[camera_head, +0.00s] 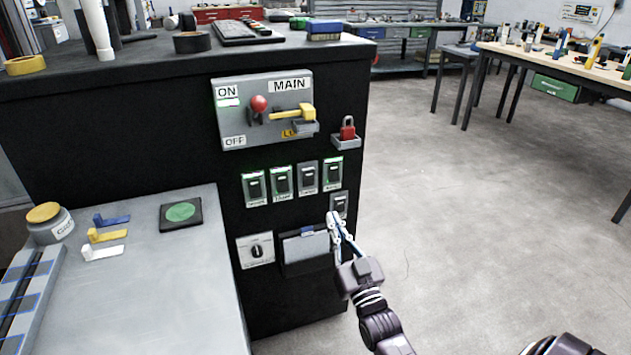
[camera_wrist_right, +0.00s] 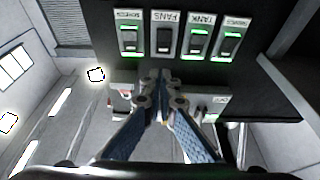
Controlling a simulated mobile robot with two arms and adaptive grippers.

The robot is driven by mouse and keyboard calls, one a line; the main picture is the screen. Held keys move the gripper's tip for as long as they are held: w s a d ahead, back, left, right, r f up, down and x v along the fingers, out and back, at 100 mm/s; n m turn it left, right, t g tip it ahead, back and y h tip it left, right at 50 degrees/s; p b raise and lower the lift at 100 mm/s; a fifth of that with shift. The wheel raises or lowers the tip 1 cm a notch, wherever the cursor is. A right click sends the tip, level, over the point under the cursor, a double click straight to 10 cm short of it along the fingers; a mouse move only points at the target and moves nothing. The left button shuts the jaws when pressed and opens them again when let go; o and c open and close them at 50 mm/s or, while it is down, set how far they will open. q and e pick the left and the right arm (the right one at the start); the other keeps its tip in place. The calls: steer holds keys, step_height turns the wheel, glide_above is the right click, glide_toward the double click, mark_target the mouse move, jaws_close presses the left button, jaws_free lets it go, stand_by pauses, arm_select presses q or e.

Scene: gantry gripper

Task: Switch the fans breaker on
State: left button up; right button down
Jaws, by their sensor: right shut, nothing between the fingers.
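The fans breaker (camera_head: 307,178) is third from the left in the breaker row on the dark cabinet in the head view. In the right wrist view the fans breaker (camera_wrist_right: 164,38) has an upside-down FANS label and no green light, while its neighbours show green. My right gripper (camera_head: 333,217) is shut and empty, in front of the cabinet below the row, close to a lower separate switch (camera_head: 339,203). My left gripper is not in view.
The tank breaker (camera_wrist_right: 199,40) is beside the fans one. Above the row is the MAIN panel (camera_head: 285,88) with a yellow lever; a red padlock (camera_head: 347,130) sits to its right. A knob (camera_head: 257,250) and grey holder (camera_head: 306,247) are below.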

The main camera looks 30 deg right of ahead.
mark_target(312, 172)
steer(key=b+x, duration=0.1)
steer(key=x, duration=1.1)
steer(key=shift+w+d+r, duration=0.15)
steer(key=shift+w, duration=0.25)
steer(key=shift+w+d+r, duration=0.15)
steer(key=shift+w, duration=0.3)
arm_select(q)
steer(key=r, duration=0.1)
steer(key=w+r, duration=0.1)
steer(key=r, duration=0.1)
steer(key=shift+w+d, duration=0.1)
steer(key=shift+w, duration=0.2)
arm_select(e)
steer(key=shift+w+r, duration=0.4)
steer(key=shift+f, duration=0.15)
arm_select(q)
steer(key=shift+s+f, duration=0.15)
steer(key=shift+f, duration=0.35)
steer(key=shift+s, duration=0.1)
